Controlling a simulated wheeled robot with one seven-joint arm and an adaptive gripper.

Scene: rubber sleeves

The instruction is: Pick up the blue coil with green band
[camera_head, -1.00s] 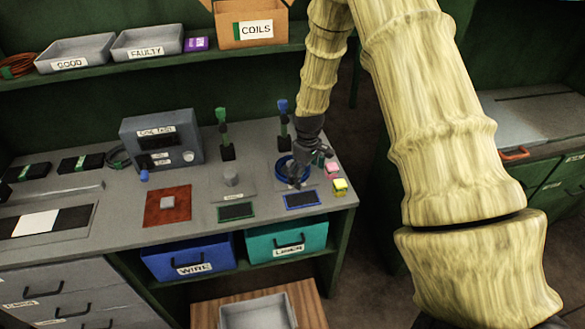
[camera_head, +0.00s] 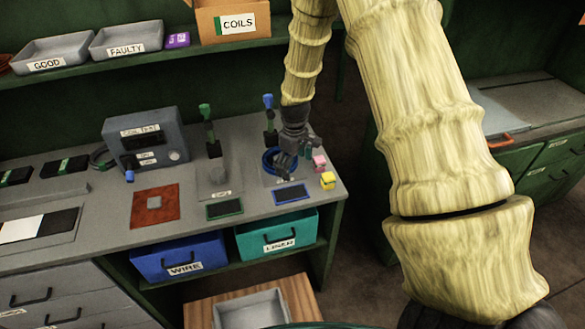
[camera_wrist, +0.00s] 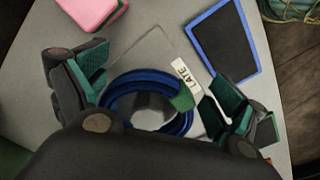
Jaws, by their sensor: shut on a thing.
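The blue coil with the green band (camera_wrist: 184,122) lies over a pale plate labelled "LATE" (camera_wrist: 185,75) in the wrist view. Its green band faces the right finger. In the head view the coil (camera_head: 269,163) is partly hidden by my gripper (camera_head: 292,160). In the wrist view my gripper (camera_wrist: 155,90) has one green-padded finger on each side of the coil and is shut on it. The near part of the coil is hidden by the gripper body. I cannot tell whether it is clear of the plate.
A pink block (camera_head: 319,162) and a yellow block (camera_head: 328,180) stand just right of the gripper. A blue-framed dark pad (camera_head: 291,194) lies in front. A post with a blue top (camera_head: 268,103) stands behind. The grey tester (camera_head: 147,140) is farther left.

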